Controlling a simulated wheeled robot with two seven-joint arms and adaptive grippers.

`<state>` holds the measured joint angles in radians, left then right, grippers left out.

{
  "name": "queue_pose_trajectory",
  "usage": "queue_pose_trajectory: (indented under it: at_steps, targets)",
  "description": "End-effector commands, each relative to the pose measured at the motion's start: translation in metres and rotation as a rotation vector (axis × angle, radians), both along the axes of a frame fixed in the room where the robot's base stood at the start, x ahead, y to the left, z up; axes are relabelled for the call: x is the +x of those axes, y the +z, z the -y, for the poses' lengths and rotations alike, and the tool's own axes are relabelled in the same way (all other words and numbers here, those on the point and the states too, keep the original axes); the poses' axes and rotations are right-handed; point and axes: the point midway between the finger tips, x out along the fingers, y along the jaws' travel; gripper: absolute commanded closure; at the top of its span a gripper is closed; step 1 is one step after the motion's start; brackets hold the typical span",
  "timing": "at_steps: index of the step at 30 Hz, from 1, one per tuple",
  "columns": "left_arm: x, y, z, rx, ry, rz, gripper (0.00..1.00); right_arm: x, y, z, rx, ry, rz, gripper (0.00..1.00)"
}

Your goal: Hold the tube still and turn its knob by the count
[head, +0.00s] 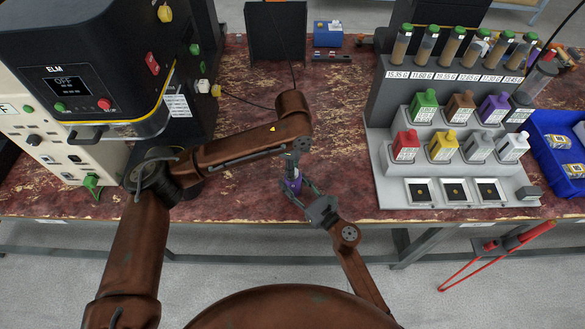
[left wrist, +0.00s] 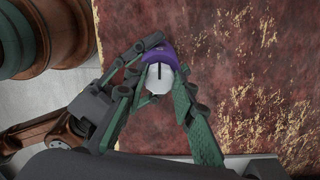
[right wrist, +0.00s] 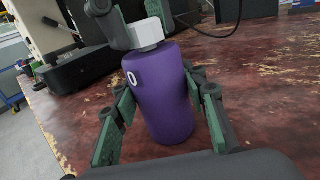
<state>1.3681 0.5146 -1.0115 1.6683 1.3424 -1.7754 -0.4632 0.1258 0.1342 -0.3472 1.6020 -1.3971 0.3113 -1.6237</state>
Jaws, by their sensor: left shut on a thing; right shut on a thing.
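A purple tube (head: 295,185) stands upright at the bench's front middle; it shows large in the right wrist view (right wrist: 166,95) with a white mark like a 0 near its top. Its white knob (right wrist: 146,33) sits on top; in the left wrist view the knob (left wrist: 159,78) shows a dark line across its face. My right gripper (head: 299,188) is shut on the tube's sides, a green pad on each side. My left gripper (head: 292,168) comes from above and is shut on the knob. In the head view the fingers hide most of the tube.
A grey rack (head: 400,110) with brown tubes, colored bottles and small trays stands at right. A blue bin (head: 540,130) is beyond it. A dark machine (head: 80,60), its screen reading OFF, stands at left. The bench (head: 345,180) is bare around the tube.

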Motion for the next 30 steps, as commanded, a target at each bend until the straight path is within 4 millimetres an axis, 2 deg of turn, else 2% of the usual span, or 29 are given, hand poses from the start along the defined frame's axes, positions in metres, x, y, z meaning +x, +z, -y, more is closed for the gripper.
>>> queue_pose_trajectory:
  at_steps: [1, 2, 9, 20, 23, 30]
  targets:
    - [0.001, 0.0, 0.0, 0.0, 0.002, 0.002, 1.0, 0.0, -0.001, 0.0, -0.001, 0.001, -0.001, 0.88]
    - [0.001, 0.0, 0.0, 0.0, 0.002, 0.002, 0.74, 0.0, -0.001, 0.0, -0.001, 0.001, -0.001, 0.88]
    - [0.001, 0.0, 0.0, 0.001, 0.002, 0.001, 0.58, 0.0, -0.001, 0.0, -0.001, 0.001, -0.001, 0.88]
    - [0.001, 0.005, 0.0, 0.0, 0.001, 0.002, 0.57, 0.0, -0.001, 0.0, -0.001, 0.0, -0.001, 0.88]
    - [0.001, 0.017, 0.0, 0.0, 0.001, 0.003, 0.57, 0.0, -0.001, 0.0, -0.001, 0.0, -0.001, 0.88]
    - [0.001, 0.067, 0.0, -0.001, 0.001, 0.005, 0.57, 0.0, -0.001, 0.0, -0.001, 0.0, -0.001, 0.88]
